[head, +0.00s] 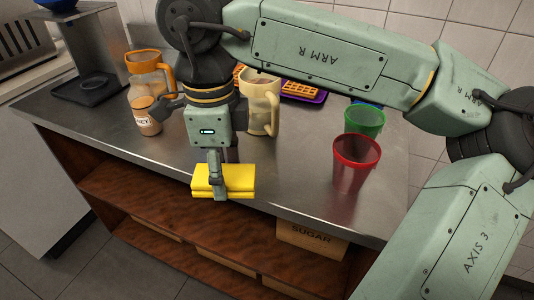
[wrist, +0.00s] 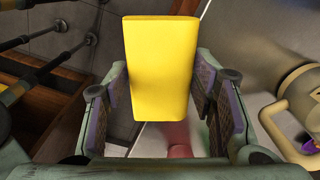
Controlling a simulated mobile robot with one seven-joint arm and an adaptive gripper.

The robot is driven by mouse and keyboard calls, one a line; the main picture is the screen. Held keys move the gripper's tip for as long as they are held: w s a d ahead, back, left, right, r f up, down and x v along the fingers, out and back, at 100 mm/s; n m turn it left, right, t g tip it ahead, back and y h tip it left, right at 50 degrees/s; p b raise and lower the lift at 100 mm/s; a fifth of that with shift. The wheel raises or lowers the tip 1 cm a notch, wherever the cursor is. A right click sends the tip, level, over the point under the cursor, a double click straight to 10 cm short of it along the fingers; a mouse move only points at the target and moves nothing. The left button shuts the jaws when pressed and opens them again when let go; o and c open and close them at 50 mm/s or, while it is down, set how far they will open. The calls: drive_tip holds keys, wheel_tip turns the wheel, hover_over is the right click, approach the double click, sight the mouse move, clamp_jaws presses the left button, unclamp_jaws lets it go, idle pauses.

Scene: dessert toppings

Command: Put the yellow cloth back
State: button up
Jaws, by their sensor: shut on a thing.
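The folded yellow cloth (head: 238,180) is at the front edge of the metal counter in the head view, partly covered by my gripper (head: 217,188). My gripper points down and is shut on the cloth. In the wrist view the yellow cloth (wrist: 160,65) sits between the two finger pads of my gripper (wrist: 160,110). I cannot tell whether the cloth touches the counter or is held above it.
On the counter (head: 290,175) stand a red cup (head: 356,165), a green cup (head: 365,121), a cream pitcher (head: 262,105), an orange-topped jug (head: 147,75) and a small jar (head: 146,118). A purple tray (head: 318,98) holds waffles. A wooden shelf (head: 130,200) with a sugar box (head: 311,240) lies below.

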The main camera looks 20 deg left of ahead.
drive_tip(key=p, duration=0.2)
hover_over(266, 174)
drive_tip(key=shift+f, duration=0.45)
wheel_tip(266, 174, down, 3)
drive_tip(key=shift+f+p, duration=0.2)
drive_tip(key=shift+p, duration=0.65)
drive_tip(key=shift+f, duration=0.1)
drive_tip(key=shift+f+b, duration=0.15)
drive_tip(key=shift+b, duration=0.15)
drive_tip(key=o, duration=1.1)
wheel_tip(266, 174, up, 12)
drive_tip(key=b, duration=0.2)
drive_tip(key=shift+r, duration=0.25)
drive_tip(key=shift+s+f, duration=0.1)
